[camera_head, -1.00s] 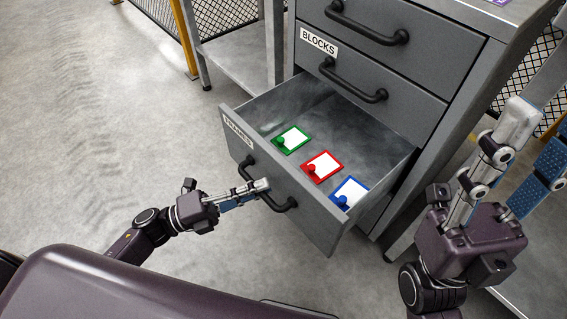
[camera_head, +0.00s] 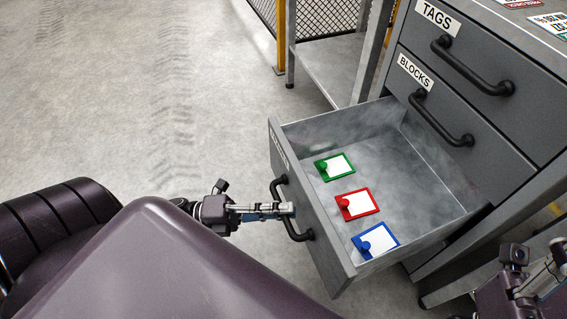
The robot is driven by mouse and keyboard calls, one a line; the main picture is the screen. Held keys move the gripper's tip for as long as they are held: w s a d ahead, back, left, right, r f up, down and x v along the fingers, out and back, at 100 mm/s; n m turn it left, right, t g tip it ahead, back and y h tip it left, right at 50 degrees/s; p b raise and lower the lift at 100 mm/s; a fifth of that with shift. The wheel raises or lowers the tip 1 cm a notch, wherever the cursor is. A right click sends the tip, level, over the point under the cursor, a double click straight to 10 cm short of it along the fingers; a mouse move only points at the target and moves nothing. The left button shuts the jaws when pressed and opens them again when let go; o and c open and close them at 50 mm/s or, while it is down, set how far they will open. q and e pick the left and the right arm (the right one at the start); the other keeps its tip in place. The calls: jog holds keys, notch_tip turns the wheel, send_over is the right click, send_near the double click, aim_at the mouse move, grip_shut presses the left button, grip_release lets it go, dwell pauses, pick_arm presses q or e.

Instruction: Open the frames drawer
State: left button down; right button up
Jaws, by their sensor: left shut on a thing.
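The frames drawer (camera_head: 362,137) is the lowest one of the grey cabinet and stands pulled well out. Its label is seen at a steep slant. Inside lie a green frame (camera_head: 339,165), a red frame (camera_head: 360,203) and a blue frame (camera_head: 379,241), each with a white middle and a round knob. My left gripper (camera_head: 284,209) is shut on the black drawer handle (camera_head: 283,188) at the drawer's front. My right gripper (camera_head: 545,277) is partly in view at the lower right, away from the drawer; its fingertips are cut off or unclear.
Above are the shut blocks drawer (camera_head: 420,105) and the shut tags drawer (camera_head: 485,60). Cards (camera_head: 553,22) lie on the cabinet top. A metal shelf table (camera_head: 330,65) and a mesh fence stand behind. The concrete floor (camera_head: 130,110) at left is clear.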

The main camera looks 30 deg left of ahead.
pick_arm(q)
jog(key=c, duration=2)
grip_release()
jog(key=shift+o, duration=0.2)
jog(key=v, duration=1.2)
